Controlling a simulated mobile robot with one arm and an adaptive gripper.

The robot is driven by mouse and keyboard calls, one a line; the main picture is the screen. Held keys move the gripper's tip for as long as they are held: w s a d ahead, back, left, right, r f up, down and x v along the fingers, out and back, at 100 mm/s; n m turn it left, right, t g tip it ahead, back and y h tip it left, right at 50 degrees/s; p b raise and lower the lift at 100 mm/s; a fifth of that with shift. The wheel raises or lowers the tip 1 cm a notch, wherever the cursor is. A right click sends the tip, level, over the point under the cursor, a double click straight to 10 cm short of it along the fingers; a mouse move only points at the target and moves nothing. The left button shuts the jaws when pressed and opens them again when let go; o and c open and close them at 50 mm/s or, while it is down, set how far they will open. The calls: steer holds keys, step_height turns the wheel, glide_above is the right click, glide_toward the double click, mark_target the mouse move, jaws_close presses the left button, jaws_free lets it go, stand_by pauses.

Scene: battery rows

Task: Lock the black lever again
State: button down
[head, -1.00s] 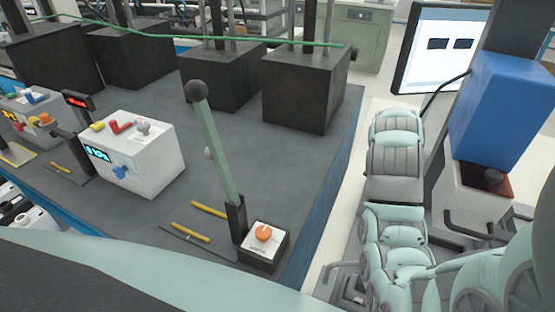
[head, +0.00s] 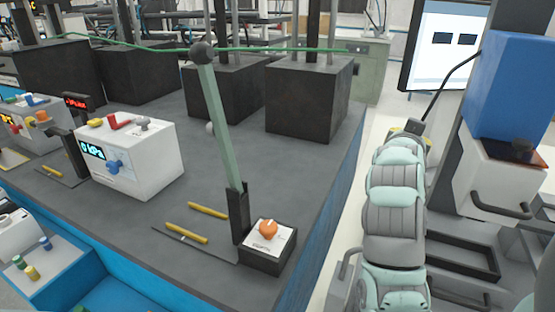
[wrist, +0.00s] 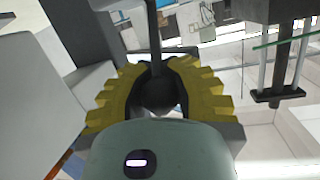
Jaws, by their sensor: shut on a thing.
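The black lever (head: 447,88) is a thin bent bar in the head view. It runs from beside the blue box (head: 515,85) down and left to my gripper (head: 412,130). In the wrist view the lever's shaft (wrist: 154,40) comes down from the top to a dark round knob (wrist: 157,92). My gripper (wrist: 157,85), with yellow ribbed fingers, is shut around this knob. In the head view the gripper is small and partly hidden behind my arm. The lever's pivot is not clear.
A tall pale green lever (head: 218,125) with a black ball stands on the dark table (head: 310,160). Near it are an orange knob (head: 268,228), yellow bars (head: 187,233) and a white instrument box (head: 140,165). A screen (head: 450,40) stands behind the black lever.

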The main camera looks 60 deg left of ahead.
steer(key=shift+s+a, duration=0.15)
steer(key=c, duration=1.1)
jaws_free()
steer(key=shift+s+f, duration=0.35)
steer(key=shift+c, duration=0.2)
steer(key=o, duration=0.4)
steer(key=shift+w+d, duration=0.15)
steer(key=shift+d, duration=0.05)
steer(key=shift+r, duration=0.1)
step_height(320, 180, up, 10)
steer(key=shift+f, duration=0.1)
